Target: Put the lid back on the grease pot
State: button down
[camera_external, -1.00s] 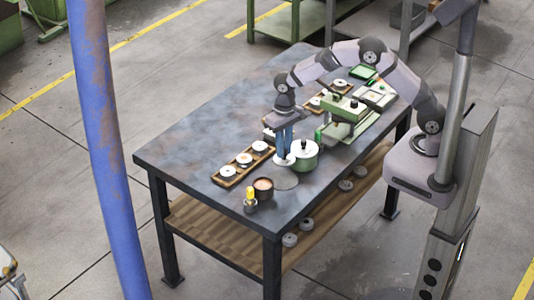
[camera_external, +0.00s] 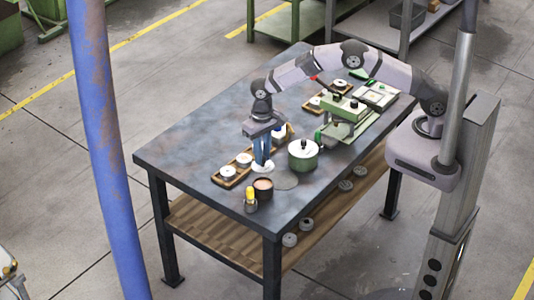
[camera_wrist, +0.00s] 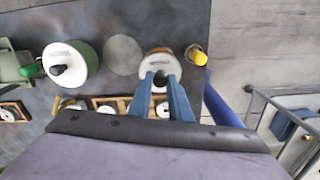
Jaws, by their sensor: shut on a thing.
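My gripper (camera_external: 262,163) points down and is shut on the knob of a white round lid (camera_external: 263,169). In the wrist view the blue fingers (camera_wrist: 160,84) close on the dark knob of the lid (camera_wrist: 158,62). The grease pot (camera_external: 263,190) is a small dark pot with a brownish top near the table's front corner. The lid is held just above and behind it in the external view. In the wrist view the lid hides most of the pot; a thin brownish rim shows around it. The gap between them is hard to tell.
A yellow-capped bottle (camera_external: 250,200) stands close beside the pot. A green pot with white lid (camera_external: 303,158) stands to the right, with a flat grey disc (camera_external: 286,180) between. A wooden tray with white discs (camera_external: 229,181) lies behind. A green machine (camera_external: 345,115) is farther back.

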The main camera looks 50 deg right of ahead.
aim_at(263, 166)
jog(key=shift+f, duration=0.15)
jog(key=shift+f+b, duration=2.1)
jog(key=shift+f, duration=0.9)
jog(key=shift+f, duration=0.2)
dwell(0.3)
jog(key=c, duration=1.1)
grip_release()
jog(key=shift+r, duration=0.2)
jog(key=shift+r+p, duration=2.2)
jog(key=shift+r, duration=1.15)
